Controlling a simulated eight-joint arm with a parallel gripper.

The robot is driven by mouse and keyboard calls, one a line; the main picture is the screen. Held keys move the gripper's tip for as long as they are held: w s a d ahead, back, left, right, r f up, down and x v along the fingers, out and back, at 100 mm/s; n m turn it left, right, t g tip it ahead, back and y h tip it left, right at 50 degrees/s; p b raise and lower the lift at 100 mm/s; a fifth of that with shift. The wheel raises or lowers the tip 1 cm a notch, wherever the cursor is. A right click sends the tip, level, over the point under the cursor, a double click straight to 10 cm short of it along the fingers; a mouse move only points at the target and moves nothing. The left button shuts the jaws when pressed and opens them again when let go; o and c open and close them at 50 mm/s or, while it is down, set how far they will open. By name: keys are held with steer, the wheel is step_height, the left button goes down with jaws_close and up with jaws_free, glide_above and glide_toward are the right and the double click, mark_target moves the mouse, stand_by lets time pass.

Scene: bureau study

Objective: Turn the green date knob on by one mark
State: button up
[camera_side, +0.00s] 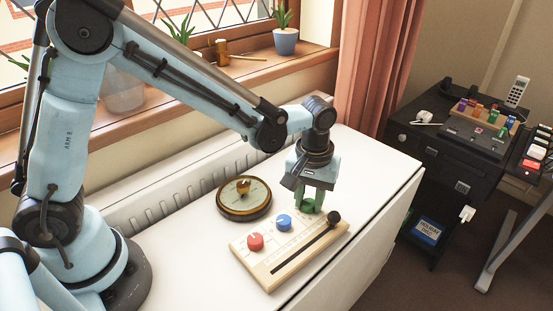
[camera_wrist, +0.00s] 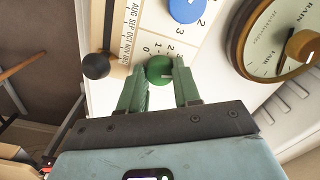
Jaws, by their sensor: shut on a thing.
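The green knob (camera_wrist: 159,69) sits on a pale wooden panel (camera_side: 262,270) with printed marks around it. In the wrist view it lies between the tips of my gripper (camera_wrist: 160,76), whose two green fingers close on its sides. In the side view my gripper (camera_side: 314,203) points down over the right part of the panel, and the fingers mostly hide the knob. A blue knob (camera_side: 284,222) and a red knob (camera_side: 255,242) stand on the same panel to the left. A black slider knob (camera_side: 334,217) is at the right end of its slot, beside printed month names.
A round brass dial instrument (camera_side: 244,198) stands close behind the panel on the white table (camera_side: 379,175). A black cabinet (camera_side: 436,152) with several small items is at the right. The windowsill (camera_side: 250,70) holds a potted plant (camera_side: 285,41).

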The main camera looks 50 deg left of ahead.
mark_target(309, 202)
steer(key=shift+m, duration=2.9)
steer(key=o, duration=1.1)
steer(key=shift+c, duration=0.2)
step_height(309, 202, up, 12)
steer(key=shift+r, duration=0.1)
